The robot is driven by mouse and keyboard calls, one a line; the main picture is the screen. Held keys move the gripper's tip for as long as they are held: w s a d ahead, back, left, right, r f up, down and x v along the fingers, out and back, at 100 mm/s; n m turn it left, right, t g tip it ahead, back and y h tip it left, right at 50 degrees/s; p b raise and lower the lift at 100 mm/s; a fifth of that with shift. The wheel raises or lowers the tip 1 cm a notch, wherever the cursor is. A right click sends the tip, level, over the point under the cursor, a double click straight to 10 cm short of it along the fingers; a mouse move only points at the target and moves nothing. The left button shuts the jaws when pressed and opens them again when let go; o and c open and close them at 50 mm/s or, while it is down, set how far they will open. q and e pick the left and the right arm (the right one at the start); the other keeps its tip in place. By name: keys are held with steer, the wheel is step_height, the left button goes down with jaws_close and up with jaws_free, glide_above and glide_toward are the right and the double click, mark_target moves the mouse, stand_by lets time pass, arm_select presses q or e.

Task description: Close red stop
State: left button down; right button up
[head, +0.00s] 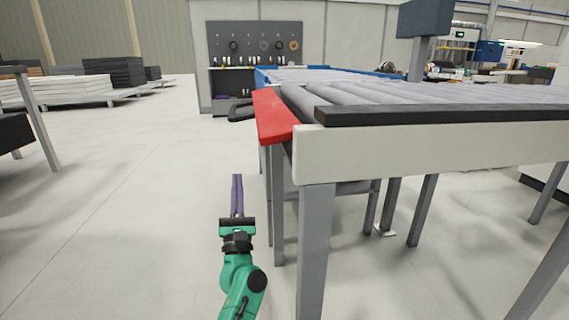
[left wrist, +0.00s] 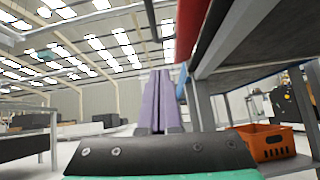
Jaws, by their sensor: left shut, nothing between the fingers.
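The red stop (head: 272,117) is a long red bar along the left end of the roller table, standing out from its side. In the left wrist view the red stop (left wrist: 189,25) shows from below at the top, right of the fingers. My left gripper (head: 237,178) points away from me, below and left of the red stop, apart from it. Its purple fingers (left wrist: 158,85) are shut together with nothing between them. My right gripper is not in either view.
The roller table (head: 430,148) with a pale front beam and grey legs fills the right side. An orange crate (left wrist: 266,143) stands under it. Stacked boards (head: 75,84) lie at the far left. The floor left of the table is clear.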

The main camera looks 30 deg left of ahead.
arm_select(q)
steer(key=w+a+r+p, duration=0.1)
steer(key=w+a+r, duration=0.1)
steer(key=r, duration=0.4)
steer(key=w+a+r+n+p, duration=0.1)
steer(key=w+a+r, duration=0.1)
steer(key=r, duration=0.4)
steer(key=shift+w+y, duration=0.4)
steer(key=shift+w, duration=0.1)
steer(key=shift+a+r, duration=0.1)
